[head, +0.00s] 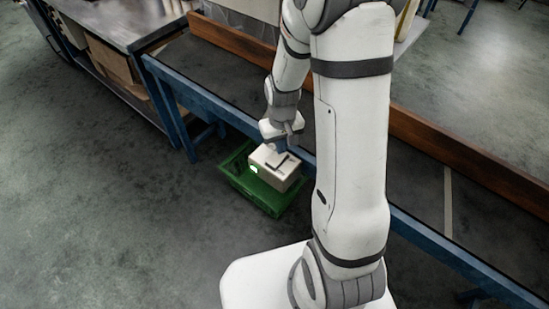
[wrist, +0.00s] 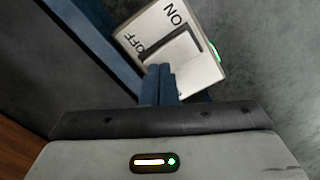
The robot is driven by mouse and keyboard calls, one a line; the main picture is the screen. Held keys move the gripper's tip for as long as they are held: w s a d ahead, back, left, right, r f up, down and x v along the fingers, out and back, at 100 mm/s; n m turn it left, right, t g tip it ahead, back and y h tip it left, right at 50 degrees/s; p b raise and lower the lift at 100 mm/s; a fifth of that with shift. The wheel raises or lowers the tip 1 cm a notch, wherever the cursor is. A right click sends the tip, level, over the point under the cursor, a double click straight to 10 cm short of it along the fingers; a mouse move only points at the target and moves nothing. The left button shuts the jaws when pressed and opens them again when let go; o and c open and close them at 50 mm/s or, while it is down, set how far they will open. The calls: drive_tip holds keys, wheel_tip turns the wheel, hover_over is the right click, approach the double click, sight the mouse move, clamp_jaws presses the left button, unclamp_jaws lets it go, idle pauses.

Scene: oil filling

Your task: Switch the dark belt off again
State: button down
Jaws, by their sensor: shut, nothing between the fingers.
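The dark belt (head: 225,82) runs diagonally behind my arm in a blue frame, with a brown side board. A pale switch box (head: 281,174) shows at the belt's near side, with a green light on its left side. My gripper (head: 283,148) is shut and empty over the box. In the wrist view its fingertips (wrist: 159,70) overlap the OFF-side end of the switch part; I cannot tell whether they touch.
A green crate (head: 262,200) shows on the floor below the box. A metal-topped workbench (head: 115,20) stands at the upper left. The floor at the left is clear. My arm hides the middle of the belt.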

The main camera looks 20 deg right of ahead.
drive_tip(key=shift+f+b, duration=0.4)
drive_tip(key=shift+f, duration=0.15)
drive_tip(key=shift+r, duration=0.1)
drive_tip(key=shift+r+p, duration=2.65)
drive_tip(key=shift+r, duration=0.9)
drive_tip(key=shift+f, duration=0.1)
drive_tip(key=s+r+t, duration=0.1)
drive_tip(key=s+r, duration=0.6)
drive_tip(key=r, duration=0.2)
drive_tip(key=s+r+m+t, duration=0.1)
drive_tip(key=s+r, duration=0.6)
drive_tip(key=r, duration=0.2)
drive_tip(key=shift+a+r+t, duration=0.3)
drive_tip(key=shift+a+r, duration=0.05)
drive_tip(key=shift+a, duration=0.05)
